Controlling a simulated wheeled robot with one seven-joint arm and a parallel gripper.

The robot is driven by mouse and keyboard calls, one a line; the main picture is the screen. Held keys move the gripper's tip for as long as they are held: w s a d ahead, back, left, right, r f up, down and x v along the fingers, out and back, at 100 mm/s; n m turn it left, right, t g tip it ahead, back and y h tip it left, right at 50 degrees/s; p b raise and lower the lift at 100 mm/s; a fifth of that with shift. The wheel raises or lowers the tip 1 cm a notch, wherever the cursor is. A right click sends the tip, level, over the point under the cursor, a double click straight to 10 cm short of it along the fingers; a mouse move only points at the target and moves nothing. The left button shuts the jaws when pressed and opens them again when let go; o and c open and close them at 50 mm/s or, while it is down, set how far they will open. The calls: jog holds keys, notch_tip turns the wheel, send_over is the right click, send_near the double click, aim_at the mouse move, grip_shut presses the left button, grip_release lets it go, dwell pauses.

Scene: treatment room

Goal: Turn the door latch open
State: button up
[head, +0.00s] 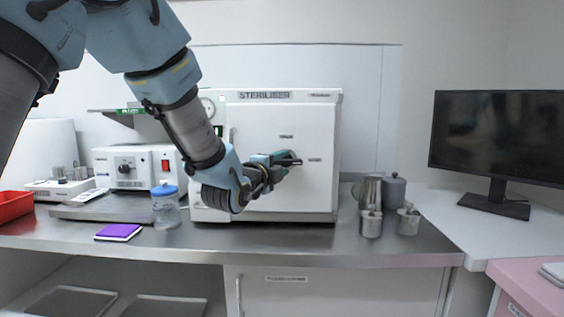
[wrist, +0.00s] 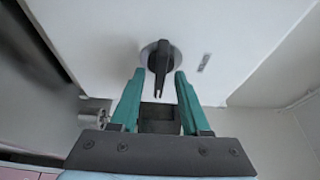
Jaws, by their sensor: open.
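The white steriliser (head: 312,140) stands on the steel counter with its front door closed. Its black latch (wrist: 160,62) is a lever on a round base on the white door, pointing down in the wrist view. My gripper (wrist: 158,74) is open, with one teal finger on each side of the lever's lower end. A gap shows between each fingertip and the lever. In the head view my gripper (head: 274,159) is in front of the door, and it and my arm hide part of the door and most of the latch.
A blue-lidded jar (head: 166,211) and a purple notebook (head: 118,231) are on the counter (head: 290,248) at left, with a red tray (head: 14,205) at the far left. Metal jugs and cups (head: 371,223) stand right of the steriliser. A monitor (head: 500,137) is further right.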

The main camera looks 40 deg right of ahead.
jog(key=shift+d, duration=0.1)
grip_shut()
dwell(0.3)
